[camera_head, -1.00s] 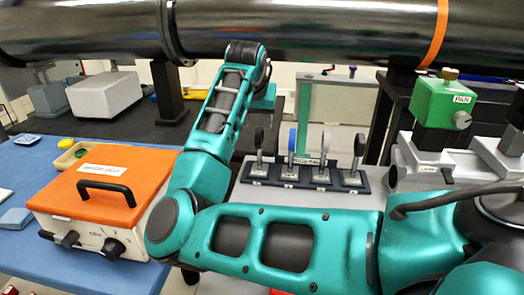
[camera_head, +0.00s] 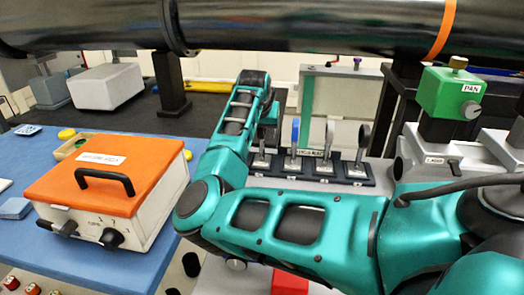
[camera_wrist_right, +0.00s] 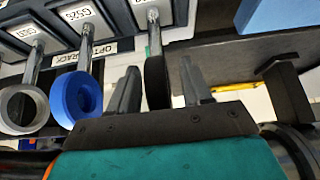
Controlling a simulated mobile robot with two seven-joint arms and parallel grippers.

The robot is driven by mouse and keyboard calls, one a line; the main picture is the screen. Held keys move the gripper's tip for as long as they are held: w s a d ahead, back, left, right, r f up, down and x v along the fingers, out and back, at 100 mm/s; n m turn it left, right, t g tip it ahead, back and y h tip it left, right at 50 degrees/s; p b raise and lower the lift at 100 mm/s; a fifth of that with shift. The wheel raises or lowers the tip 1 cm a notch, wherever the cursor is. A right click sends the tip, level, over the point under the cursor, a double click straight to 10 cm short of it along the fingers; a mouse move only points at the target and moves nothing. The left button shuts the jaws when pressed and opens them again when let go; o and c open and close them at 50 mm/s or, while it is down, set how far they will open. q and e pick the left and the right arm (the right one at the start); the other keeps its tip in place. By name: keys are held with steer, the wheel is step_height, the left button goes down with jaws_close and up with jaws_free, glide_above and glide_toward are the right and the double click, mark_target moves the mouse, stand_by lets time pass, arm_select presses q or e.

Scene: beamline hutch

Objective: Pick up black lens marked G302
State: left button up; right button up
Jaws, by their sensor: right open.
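My right gripper (camera_head: 267,130) reaches down over the leftmost slot of the optics rack in the head view. In the right wrist view its two fingers (camera_wrist_right: 159,68) are open, one on each side of a black lens (camera_wrist_right: 156,82) seen edge-on. The black lens is upright on its metal post (camera_wrist_right: 153,32), with visible gaps to the fingers. In the head view the gripper mostly hides this lens; its post (camera_head: 262,152) shows. The mark on its slot label is too small to read. My left gripper is not in view.
A blue lens (camera_wrist_right: 76,98) and a pale grey lens (camera_wrist_right: 23,108) stand beside it in the rack (camera_head: 354,176). A dark lens (camera_head: 363,136) stands at the right end. A green PAN block (camera_head: 449,94) is at right. A large pipe (camera_head: 320,28) crosses above.

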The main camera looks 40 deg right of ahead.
steer(key=shift+x, duration=1.05)
steer(key=shift+r, duration=0.1)
jaws_close()
